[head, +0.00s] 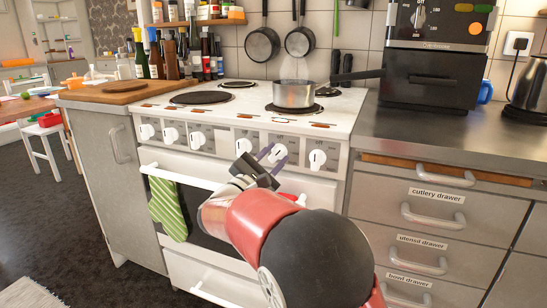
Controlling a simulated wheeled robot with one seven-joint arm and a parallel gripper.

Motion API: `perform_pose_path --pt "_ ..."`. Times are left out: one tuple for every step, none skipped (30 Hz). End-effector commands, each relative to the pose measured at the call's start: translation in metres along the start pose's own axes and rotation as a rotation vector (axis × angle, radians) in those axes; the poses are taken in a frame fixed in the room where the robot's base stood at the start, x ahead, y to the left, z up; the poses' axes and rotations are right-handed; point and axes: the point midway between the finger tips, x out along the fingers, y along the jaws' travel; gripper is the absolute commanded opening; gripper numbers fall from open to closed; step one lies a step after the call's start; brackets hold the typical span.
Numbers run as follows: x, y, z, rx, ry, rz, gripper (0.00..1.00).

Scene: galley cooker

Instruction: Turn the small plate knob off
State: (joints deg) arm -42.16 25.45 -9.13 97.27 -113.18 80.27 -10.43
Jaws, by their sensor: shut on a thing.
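The white cooker (330,193) has a row of several white knobs on its front panel. My gripper (273,154) reaches up to this panel from below, its two purplish fingers either side of the second knob from the right (279,152). It is shut on that knob. The rightmost knob (317,159) and the knob to the left (243,147) are free. The panel labels are too small to read, so I cannot tell which one is the small plate knob. A steaming saucepan (294,95) stands on the front right plate (272,108).
The left plates (200,97) are empty. Labelled drawers (437,192) stand to the right. Bottles (155,60) and a wooden board (125,86) are at the left.

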Motion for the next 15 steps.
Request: perform_pose_path --pt "-0.0003 0.0007 0.0006 -0.029 0.001 0.013 0.10" --pt "-0.0003 0.0004 0.0006 -0.049 0.001 0.021 0.10" --pt "-0.0001 0.0003 0.0008 -0.078 0.000 0.033 0.10" --pt "0.0001 0.0003 0.0010 -0.100 0.000 0.042 0.10" --pt "0.0002 0.0002 0.0011 -0.123 0.000 0.051 0.10" --pt "0.0001 0.0002 0.0011 -0.156 0.000 0.065 0.10" --pt "0.0001 0.0001 0.0011 -0.180 0.001 0.075 0.10" --pt "0.0002 0.0002 0.0012 -0.204 0.001 0.085 0.10" --pt "0.0002 0.0003 0.0014 -0.237 0.001 0.099 0.10" --pt "0.0003 0.0000 0.0014 -0.261 0.001 0.108 0.10" --pt "0.0004 0.0001 0.0016 -0.285 0.001 0.118 0.10" --pt "0.0005 0.0002 0.0018 -0.315 0.001 0.131 0.10" --pt "0.0004 0.0002 0.0018 -0.339 0.001 0.141 0.10" --pt "0.0003 0.0002 0.0019 -0.361 0.001 0.151 0.10" --pt "0.0003 0.0002 0.0020 -0.390 0.001 0.162 0.10"
